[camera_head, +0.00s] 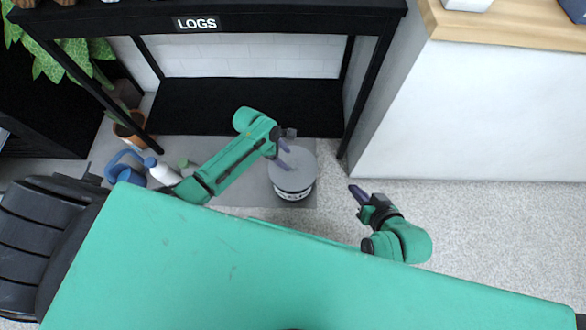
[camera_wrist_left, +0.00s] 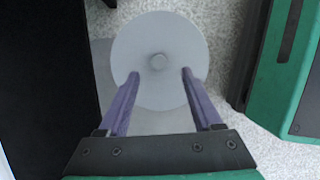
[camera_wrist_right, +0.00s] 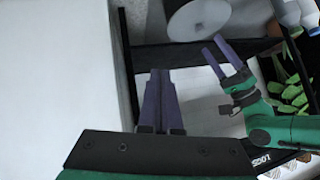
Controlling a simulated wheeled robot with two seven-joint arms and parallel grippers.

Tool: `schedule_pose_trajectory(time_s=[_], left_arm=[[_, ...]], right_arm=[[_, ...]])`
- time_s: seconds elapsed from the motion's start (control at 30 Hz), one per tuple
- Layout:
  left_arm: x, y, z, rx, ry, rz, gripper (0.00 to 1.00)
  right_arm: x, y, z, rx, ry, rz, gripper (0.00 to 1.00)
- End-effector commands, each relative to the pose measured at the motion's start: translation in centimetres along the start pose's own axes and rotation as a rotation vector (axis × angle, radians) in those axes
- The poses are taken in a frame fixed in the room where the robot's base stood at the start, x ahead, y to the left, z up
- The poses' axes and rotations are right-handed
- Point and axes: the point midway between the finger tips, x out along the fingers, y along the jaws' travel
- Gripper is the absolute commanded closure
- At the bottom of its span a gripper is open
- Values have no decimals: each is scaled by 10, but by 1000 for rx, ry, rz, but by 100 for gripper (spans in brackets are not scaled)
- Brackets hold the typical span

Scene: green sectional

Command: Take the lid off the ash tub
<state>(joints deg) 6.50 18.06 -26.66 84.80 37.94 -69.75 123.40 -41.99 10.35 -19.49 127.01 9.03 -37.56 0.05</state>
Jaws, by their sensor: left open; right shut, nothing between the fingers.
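The ash tub (camera_head: 293,192) is a light round tub with dark lettering on its side, standing on a grey mat. Its flat grey lid (camera_head: 296,160) is on top; in the left wrist view the lid (camera_wrist_left: 158,40) is a disc with a small round knob (camera_wrist_left: 158,62) at its centre. My left gripper (camera_head: 285,157) is above the lid and open, its fingers (camera_wrist_left: 160,76) on either side of the knob, apart from it. My right gripper (camera_head: 354,191) is shut and empty, to the right of the tub; it also shows in the right wrist view (camera_wrist_right: 161,75).
A black stand labelled LOGS (camera_head: 197,24) rises behind the tub. A white counter with a wooden top (camera_head: 500,35) is at the right. A blue watering can (camera_head: 125,168), a white bottle (camera_head: 160,172) and a potted plant (camera_head: 128,125) stand at the left. Speckled floor (camera_head: 480,230) is clear at the right.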

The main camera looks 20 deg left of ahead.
Motion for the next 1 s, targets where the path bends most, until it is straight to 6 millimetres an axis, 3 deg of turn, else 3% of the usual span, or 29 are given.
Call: schedule_pose_trajectory(time_s=[0.3, 0.4, 0.63, 0.67, 0.8, 0.83, 1.0], left_arm=[[34, 2, 0, 1, 0, -1, 34], [51, 2, 0, 1, 0, 1, 34], [50, 2, 2, 0, 0, 0, 34], [50, 2, 2, 0, 0, 0, 38], [50, 2, 2, 0, 0, 0, 91], [50, 2, 2, 0, 0, 0, 100], [50, 2, 1, 0, 0, 0, 100]], right_arm=[[25, -24, 16, 56, 260, -80, 100], [35, -20, 24, 62, 283, -80, 100], [34, -21, 22, 65, 290, -80, 100], [34, -21, 22, 65, 290, -80, 100], [34, -21, 22, 64, 289, -80, 100], [34, -21, 22, 64, 289, -80, 100], [34, -20, 22, 64, 289, -79, 100]])
